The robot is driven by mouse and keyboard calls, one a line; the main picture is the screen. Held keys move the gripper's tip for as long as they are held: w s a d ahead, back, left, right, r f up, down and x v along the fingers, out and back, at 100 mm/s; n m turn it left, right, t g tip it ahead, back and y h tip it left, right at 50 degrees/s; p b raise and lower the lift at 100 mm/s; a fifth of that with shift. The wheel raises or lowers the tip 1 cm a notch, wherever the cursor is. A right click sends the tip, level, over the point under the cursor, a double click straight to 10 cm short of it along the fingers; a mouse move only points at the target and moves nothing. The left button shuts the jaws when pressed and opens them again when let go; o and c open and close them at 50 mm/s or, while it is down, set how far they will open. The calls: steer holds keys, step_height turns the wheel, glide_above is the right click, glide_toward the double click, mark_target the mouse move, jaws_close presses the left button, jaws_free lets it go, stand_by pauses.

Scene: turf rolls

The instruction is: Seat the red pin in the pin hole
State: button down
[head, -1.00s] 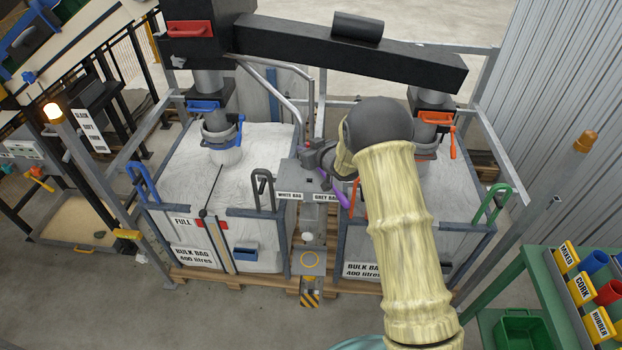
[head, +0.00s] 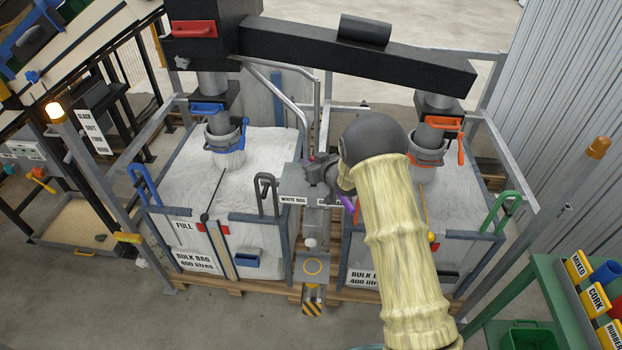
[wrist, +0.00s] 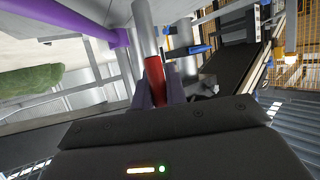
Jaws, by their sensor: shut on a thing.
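My gripper (wrist: 156,96) is shut on the red pin (wrist: 155,70) in the wrist view. The pin's red part stands between the dark fingers, and a plain grey rod (wrist: 143,25) runs on from it toward the top edge. In the head view my gripper (head: 318,172) is over the right side of the grey plate (head: 292,184) between the two bulk bags. There the pin cannot be made out clearly. I cannot make out the pin hole in either view, nor whether the pin touches anything.
A purple bar (head: 348,204) is close beside my gripper; it also crosses the upper left of the wrist view (wrist: 70,18). A dark loop handle (head: 266,190) stands left of the plate. Bulk bags (head: 230,176) flank it, and a black beam (head: 355,55) spans above.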

steer(key=shift+r, duration=0.15)
steer(key=shift+w+f+b, duration=0.1)
steer(key=shift+f+b, duration=1.15)
steer(key=shift+f, duration=1.25)
steer(key=shift+f, duration=0.2)
steer(key=c, duration=1.4)
jaws_free()
steer(key=shift+c, duration=0.2)
steer(key=shift+r, duration=0.1)
